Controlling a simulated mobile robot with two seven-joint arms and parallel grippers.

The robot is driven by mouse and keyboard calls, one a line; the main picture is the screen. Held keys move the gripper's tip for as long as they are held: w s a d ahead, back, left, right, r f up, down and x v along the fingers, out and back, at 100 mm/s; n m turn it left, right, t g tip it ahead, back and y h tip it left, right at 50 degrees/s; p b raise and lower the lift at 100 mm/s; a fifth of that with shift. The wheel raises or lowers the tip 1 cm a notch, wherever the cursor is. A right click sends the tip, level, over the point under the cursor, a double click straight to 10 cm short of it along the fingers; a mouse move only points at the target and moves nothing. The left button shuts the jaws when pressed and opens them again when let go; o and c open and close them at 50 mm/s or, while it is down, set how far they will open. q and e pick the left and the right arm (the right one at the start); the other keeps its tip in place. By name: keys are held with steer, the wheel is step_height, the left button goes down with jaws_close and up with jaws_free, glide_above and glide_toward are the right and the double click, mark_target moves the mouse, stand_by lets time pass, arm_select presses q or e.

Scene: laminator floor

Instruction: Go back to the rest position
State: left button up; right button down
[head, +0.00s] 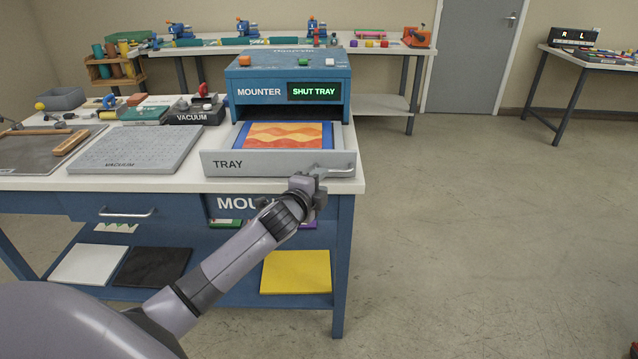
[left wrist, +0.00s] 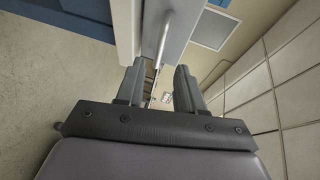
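The mounter (head: 290,80) is a blue machine on the bench, with a green display reading "SHUT TRAY". Its grey tray (head: 270,165) is pulled out and holds a blue-edged sheet with an orange and yellow pattern (head: 285,135). The tray has a metal handle (head: 334,170) at its front right. My left gripper (head: 315,176) is at the left part of this handle. In the left wrist view, the two fingers of my left gripper (left wrist: 158,88) stand apart, and the handle bar (left wrist: 163,42) shows just beyond and between them. Contact cannot be told. My right gripper is not in view.
The workbench (head: 190,183) carries a grey vacuum plate (head: 140,150) and a dark mat (head: 30,150) on the left. A yellow board (head: 296,272) lies on its lower shelf. The floor (head: 480,230) to the right is clear. A back bench stands behind the mounter.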

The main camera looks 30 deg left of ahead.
arm_select(q)
steer(key=s+d+f+n+g+h, duration=0.1)
steer(key=s+d+f+n, duration=0.1)
steer(key=s+d+f, duration=0.35)
steer(key=s+d+f+n+g+h, duration=0.1)
steer(key=s+d+f+n+h, duration=0.15)
steer(key=s+f, duration=0.5)
steer(key=s+d+f+n+g, duration=0.1)
steer(key=s+d+f+n, duration=0.1)
steer(key=s, duration=0.4)
steer(key=s+d+f+n+g, duration=0.1)
steer(key=s+d+f+n, duration=0.1)
steer(key=s, duration=0.5)
steer(key=s+d+f+n+g, duration=0.1)
steer(key=s+d+f+n, duration=0.2)
steer(key=s, duration=0.3)
steer(key=shift+s+d+n+h, duration=0.3)
steer(key=shift+s+n+h, duration=0.15)
steer(key=shift+n, duration=0.3)
